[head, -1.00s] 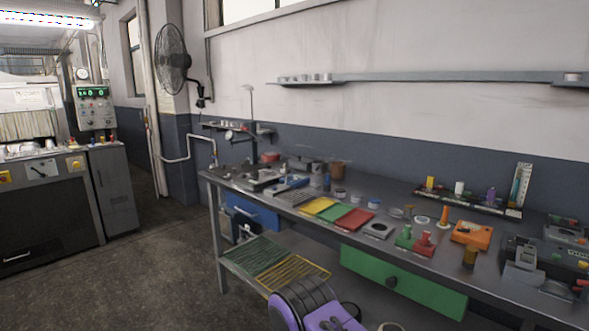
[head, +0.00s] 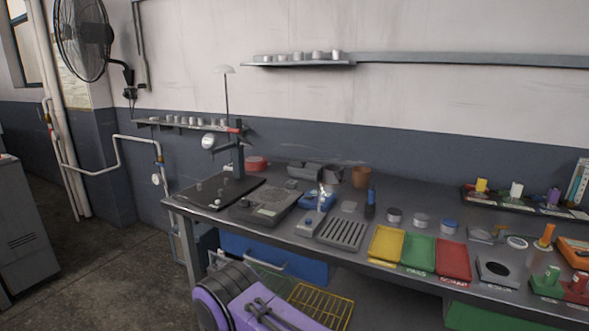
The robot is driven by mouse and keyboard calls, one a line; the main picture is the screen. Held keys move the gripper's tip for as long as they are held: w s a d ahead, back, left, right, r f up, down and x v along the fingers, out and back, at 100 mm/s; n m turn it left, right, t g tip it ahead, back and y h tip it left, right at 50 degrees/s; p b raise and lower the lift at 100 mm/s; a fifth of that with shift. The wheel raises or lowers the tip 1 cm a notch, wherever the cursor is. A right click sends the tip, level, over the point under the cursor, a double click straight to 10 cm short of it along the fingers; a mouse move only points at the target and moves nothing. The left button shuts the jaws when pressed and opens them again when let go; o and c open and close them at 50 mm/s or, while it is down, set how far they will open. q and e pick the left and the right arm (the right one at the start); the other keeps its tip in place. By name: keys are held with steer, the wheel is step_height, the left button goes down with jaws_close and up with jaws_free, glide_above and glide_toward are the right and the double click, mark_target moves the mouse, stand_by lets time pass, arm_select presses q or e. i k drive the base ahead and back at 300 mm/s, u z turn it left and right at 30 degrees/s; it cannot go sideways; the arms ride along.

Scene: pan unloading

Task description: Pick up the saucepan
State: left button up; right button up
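I cannot make out a clear saucepan in the head view. A purple and dark part, probably my own arm, shows at the bottom edge. No gripper fingers can be made out.
Yellow (head: 386,244), green (head: 419,253) and red (head: 453,261) trays lie along the bench front. A stand with a gauge (head: 238,160) rises at the left end. A wall shelf (head: 300,64) holds several small cylinders.

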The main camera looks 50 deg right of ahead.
mark_target(333, 174)
steer(key=i, duration=1.75)
steer(key=z, duration=3.65)
